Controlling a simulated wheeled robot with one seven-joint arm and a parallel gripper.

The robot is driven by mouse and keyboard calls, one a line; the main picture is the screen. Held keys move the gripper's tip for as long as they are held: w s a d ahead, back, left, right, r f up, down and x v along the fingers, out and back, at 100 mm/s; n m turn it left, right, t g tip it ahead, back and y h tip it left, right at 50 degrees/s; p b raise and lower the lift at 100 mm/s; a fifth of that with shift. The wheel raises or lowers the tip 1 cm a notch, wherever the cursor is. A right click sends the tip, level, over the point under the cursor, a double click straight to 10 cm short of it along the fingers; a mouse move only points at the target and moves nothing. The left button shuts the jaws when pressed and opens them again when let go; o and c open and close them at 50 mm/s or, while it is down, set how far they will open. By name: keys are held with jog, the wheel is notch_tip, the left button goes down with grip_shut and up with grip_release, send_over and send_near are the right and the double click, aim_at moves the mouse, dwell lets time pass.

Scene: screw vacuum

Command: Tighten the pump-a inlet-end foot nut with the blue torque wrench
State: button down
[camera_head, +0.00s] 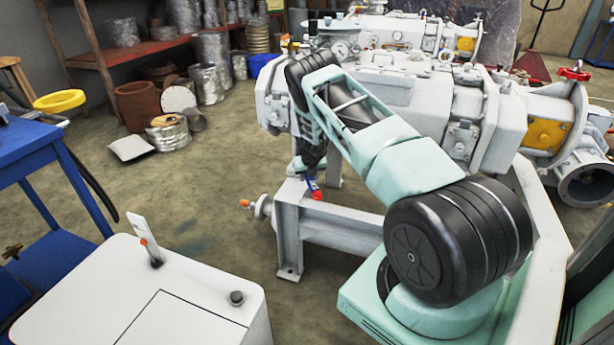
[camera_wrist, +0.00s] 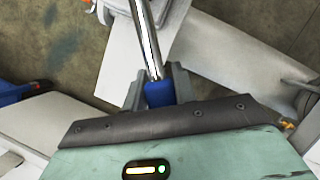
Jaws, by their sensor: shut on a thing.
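The torque wrench has a blue handle (camera_wrist: 160,94) and a bright steel shaft (camera_wrist: 147,35). The shaft runs out of the top of the wrist view, so the wrench head is not visible there. I cannot pick out the foot nut in either view.
A white-topped cabinet (camera_head: 190,290) stands at the front left, and a blue table (camera_head: 35,150) at the left edge. A red-brown shelf (camera_head: 130,50) with metal cans is at the back left. The floor between cabinet and support frame is clear. Another pump (camera_head: 400,30) stands behind.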

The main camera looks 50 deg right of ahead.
jog(key=shift+r+p, duration=1.65)
jog(key=shift+r, duration=0.85)
jog(key=shift+w+a+n, duration=0.2)
jog(key=shift+a+n, duration=0.2)
jog(key=shift+a, duration=0.1)
jog(key=s+a+r+n+g+y, duration=0.1)
jog(key=a+r+n+g+y, duration=0.25)
jog(key=a+n, duration=1)
jog(key=s+a+r+n+g+y, duration=0.15)
jog(key=a+n+y, duration=0.25)
jog(key=a+n, duration=0.95)
jog(key=s+a+r+n+g+h, duration=0.3)
jog(key=s+a+r+n+h, duration=0.35)
jog(key=n, duration=0.85)
jog(key=s+a+r+y+p, duration=0.1)
jog(key=s+r+p, duration=0.7)
jog(key=p, duration=0.4)
jog(key=shift+s+a+y, duration=0.3)
jog(key=shift+s+a, duration=0.05)
jog(key=shift+s, duration=0.1)
